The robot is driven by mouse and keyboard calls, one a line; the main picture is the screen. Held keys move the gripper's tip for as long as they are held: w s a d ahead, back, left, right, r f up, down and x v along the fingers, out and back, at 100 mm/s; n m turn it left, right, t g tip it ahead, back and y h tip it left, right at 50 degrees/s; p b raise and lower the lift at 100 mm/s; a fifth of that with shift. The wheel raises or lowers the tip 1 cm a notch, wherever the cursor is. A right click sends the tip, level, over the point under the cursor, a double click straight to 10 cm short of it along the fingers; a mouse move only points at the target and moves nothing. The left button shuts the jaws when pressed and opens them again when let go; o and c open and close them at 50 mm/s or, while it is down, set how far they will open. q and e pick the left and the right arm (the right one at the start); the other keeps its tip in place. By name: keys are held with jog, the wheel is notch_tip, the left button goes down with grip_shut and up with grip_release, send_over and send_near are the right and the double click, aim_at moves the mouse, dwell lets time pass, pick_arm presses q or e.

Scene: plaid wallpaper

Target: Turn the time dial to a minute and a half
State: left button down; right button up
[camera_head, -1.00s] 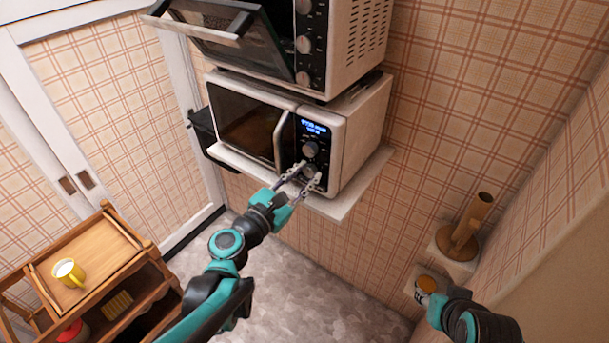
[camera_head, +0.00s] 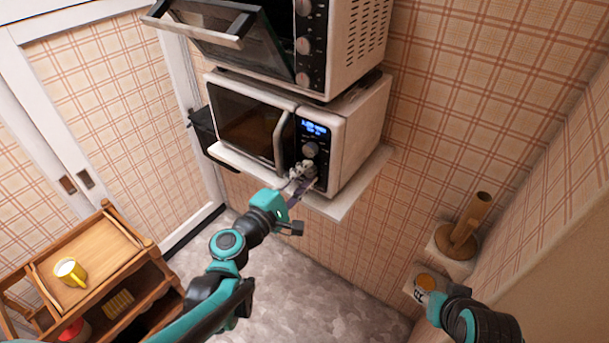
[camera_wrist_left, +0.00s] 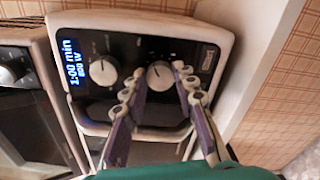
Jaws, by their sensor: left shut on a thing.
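The white microwave (camera_head: 357,135) sits on a wall shelf with its door shut. Its black panel has a blue display, an upper knob (camera_head: 311,149) and a lower knob. In the left wrist view the display (camera_wrist_left: 74,62) seems to read 1:00 min, with 800 W beside it. My left gripper (camera_head: 302,171) is at the lower knob, largely hiding it in the head view. In the left wrist view its fingers are closed in on either side of the lower knob (camera_wrist_left: 159,73); the other knob (camera_wrist_left: 103,71) is free.
An oven (camera_head: 345,45) with its door (camera_head: 220,45) hanging open stands above the microwave. The shelf edge (camera_head: 345,203) lies just below the gripper. A wooden cart (camera_head: 105,250) with a yellow mug (camera_head: 70,270) stands at lower left.

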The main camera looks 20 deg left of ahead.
pick_arm(q)
jog(key=m, duration=0.5)
jog(key=shift+m, duration=0.4)
dwell(0.4)
jog(key=c, duration=1.2)
grip_release()
jog(key=v, duration=1.2)
